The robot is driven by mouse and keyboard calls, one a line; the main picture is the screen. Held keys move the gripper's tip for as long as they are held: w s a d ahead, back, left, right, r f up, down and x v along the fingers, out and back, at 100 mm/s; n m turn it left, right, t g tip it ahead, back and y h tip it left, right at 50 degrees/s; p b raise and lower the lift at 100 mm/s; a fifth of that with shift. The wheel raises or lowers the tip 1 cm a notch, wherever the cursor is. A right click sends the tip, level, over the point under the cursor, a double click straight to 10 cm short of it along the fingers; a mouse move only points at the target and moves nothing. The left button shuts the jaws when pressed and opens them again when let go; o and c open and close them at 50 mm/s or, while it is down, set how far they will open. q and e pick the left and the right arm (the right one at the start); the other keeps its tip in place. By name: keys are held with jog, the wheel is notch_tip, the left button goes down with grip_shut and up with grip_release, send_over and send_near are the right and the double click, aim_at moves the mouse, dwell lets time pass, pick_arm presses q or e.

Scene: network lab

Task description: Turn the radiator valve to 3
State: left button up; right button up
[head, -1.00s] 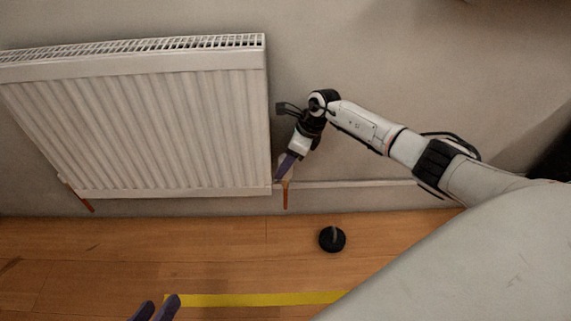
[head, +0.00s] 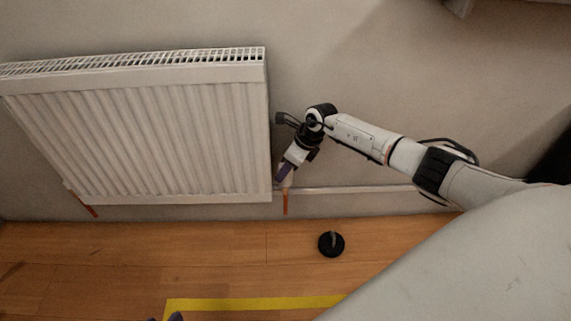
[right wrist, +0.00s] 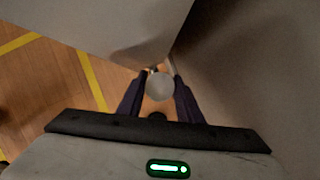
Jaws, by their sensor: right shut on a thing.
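The white radiator (head: 160,140) hangs on the wall at the left of the head view. My right gripper (head: 283,176) is at its lower right corner, above an orange-brown pipe. In the right wrist view, my right gripper (right wrist: 160,92) has its two dark fingers on either side of the pale round radiator valve (right wrist: 159,86) and is shut on it. The numbers on the valve cannot be read. In the head view the fingers mostly hide the valve. Only a dark tip of my left gripper (head: 175,317) shows at the bottom edge.
A black round doorstop-like object (head: 331,244) stands on the wooden floor (head: 220,265) right of the radiator. Yellow tape (head: 250,303) runs along the floor. A pale pipe (head: 350,189) follows the wall to the right. The floor before the radiator is clear.

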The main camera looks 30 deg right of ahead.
jog(key=m+p, duration=0.1)
jog(key=p, duration=0.1)
jog(key=m+h+p, duration=0.1)
jog(key=p, duration=0.1)
jog(key=shift+r+m, duration=0.3)
jog(key=shift+m, duration=0.1)
pick_arm(q)
jog(key=shift+s+a+f+n+y+p, duration=0.1)
jog(key=shift+s+a+n+y+p, duration=0.2)
jog(key=shift+a, duration=0.35)
jog(key=shift+s+a+f+m+y+p, duration=0.1)
jog(key=shift+a+y+p, duration=0.3)
jog(key=shift+a, duration=0.3)
jog(key=shift+s+a+f+n+y+p, duration=0.1)
jog(key=shift+s+a+n+y+p, duration=0.2)
jog(key=shift+a, duration=0.35)
pick_arm(e)
jog(key=shift+f+m+t+h, duration=0.3)
jog(key=shift+m+h, duration=0.2)
jog(key=shift+m, duration=0.6)
pick_arm(q)
jog(key=shift+w, duration=0.15)
pick_arm(e)
jog(key=o, duration=1)
jog(key=shift+o, duration=0.2)
pick_arm(q)
jog(key=shift+r, duration=0.15)
pick_arm(e)
jog(key=shift+a, duration=0.15)
